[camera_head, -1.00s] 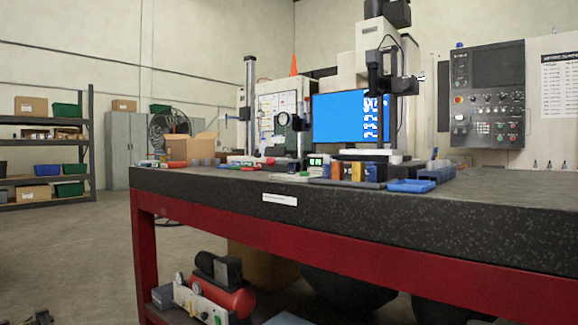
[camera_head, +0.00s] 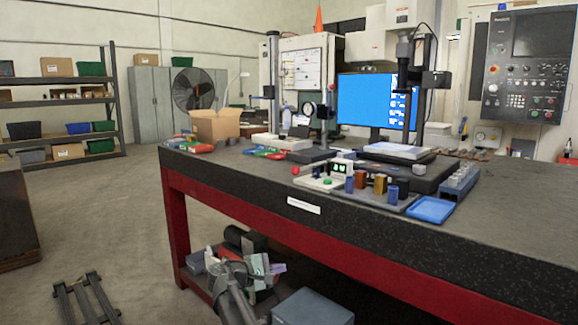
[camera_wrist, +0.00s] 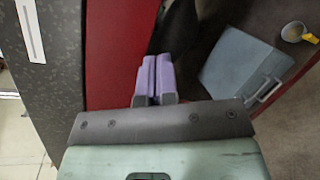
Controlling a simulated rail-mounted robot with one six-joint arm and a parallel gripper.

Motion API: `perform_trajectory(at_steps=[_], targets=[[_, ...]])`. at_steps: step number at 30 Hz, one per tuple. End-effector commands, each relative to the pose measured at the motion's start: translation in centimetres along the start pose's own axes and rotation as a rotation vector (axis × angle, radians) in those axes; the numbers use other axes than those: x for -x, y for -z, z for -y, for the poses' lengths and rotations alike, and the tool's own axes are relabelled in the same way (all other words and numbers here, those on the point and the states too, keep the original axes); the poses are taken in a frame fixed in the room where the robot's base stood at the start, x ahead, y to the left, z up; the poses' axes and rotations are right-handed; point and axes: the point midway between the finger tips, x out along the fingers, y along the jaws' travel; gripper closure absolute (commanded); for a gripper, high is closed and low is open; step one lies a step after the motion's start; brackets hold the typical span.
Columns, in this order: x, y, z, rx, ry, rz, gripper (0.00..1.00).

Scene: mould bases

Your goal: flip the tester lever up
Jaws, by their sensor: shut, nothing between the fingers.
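A small white tester-like unit (camera_head: 320,179) sits on the table near its front edge. It has a lit green display (camera_head: 342,168), a green button and a red knob (camera_head: 296,170) at its left end. I cannot tell for sure which part is the lever or how it stands. My gripper (camera_head: 279,268) is low, below the table top and in front of the lower shelf, well away from the unit. In the wrist view its purple fingers (camera_wrist: 153,72) are pressed together and empty. No tester shows in the wrist view.
The dark table top (camera_head: 490,215) has a red frame (camera_head: 235,215) beneath. A blue tray (camera_head: 432,209) and coloured blocks stand right of the unit; a gauge stand (camera_head: 323,125) is behind.

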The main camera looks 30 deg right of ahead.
Motion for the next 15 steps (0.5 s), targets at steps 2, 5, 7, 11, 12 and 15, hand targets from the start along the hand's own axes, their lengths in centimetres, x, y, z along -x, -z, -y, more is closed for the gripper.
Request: perform_trajectory(at_steps=[2,5,7,11,12,15], targets=[[-0.1,-0.5,-6.6,0.164,-0.187,0.131,1.00],[1.1,-0.5,-11.3,0.381,-0.384,0.316,1.00],[2.3,-0.7,-13.4,0.510,-0.474,0.433,1.00],[3.6,-1.3,-14.8,0.681,-0.527,0.555,1.00],[3.5,-1.2,-14.8,0.704,-0.520,0.559,1.00],[3.5,-1.2,-14.7,0.721,-0.514,0.564,1.00]])
